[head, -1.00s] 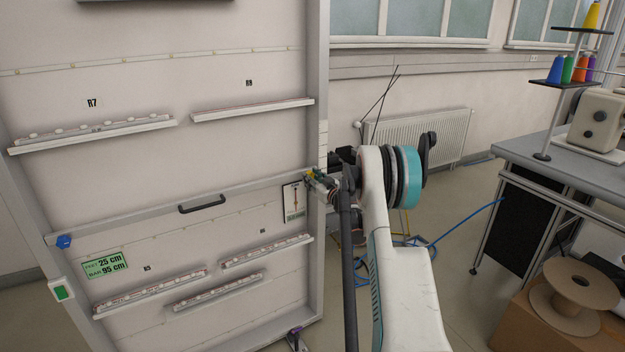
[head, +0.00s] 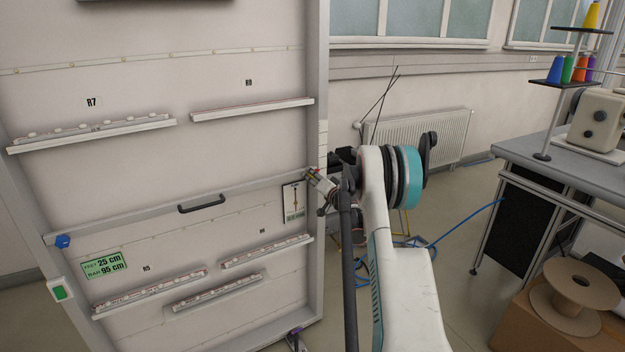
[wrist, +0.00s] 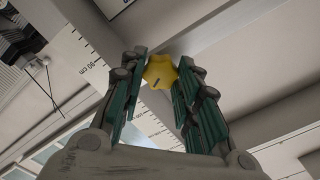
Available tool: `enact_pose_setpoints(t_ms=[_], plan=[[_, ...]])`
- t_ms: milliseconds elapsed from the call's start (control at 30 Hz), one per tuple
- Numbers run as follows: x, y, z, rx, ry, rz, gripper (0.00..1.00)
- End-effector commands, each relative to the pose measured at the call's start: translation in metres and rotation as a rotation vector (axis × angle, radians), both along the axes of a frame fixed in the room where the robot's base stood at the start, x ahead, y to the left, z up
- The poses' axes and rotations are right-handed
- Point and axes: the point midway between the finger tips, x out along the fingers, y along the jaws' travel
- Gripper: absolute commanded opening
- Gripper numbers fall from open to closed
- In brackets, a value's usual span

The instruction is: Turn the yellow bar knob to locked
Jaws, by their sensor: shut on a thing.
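The yellow knob (wrist: 160,72) shows in the wrist view as a lobed, star-like knob with a short dark mark on its face. It sits at the end of a pale crossbar (wrist: 192,58). My gripper (wrist: 158,68) has its green fingers on both sides of the knob and is shut on it. In the head view my gripper (head: 311,176) is at the right end of the crossbar (head: 145,211), by the frame's right upright. There the knob is mostly hidden by the gripper and too small to read its angle.
A card with a pointer-like picture (head: 294,202) hangs just below left of the gripper. A black handle (head: 201,203) and a blue knob (head: 63,241) are on the crossbar. The frame's upright (head: 322,100) stands close beside the gripper. A table (head: 560,165) is at right.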

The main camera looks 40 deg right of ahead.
Motion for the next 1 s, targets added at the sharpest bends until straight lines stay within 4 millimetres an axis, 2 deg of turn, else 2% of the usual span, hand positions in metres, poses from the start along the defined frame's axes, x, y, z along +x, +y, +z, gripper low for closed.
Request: enact_pose_setpoints(t_ms=[500, 1000], plan=[[0.0002, -0.0013, 0.0005, 0.388, -0.066, -0.002, 0.06], [0.0002, -0.0015, 0.0002, 0.499, -0.085, -0.002, 0.06]])
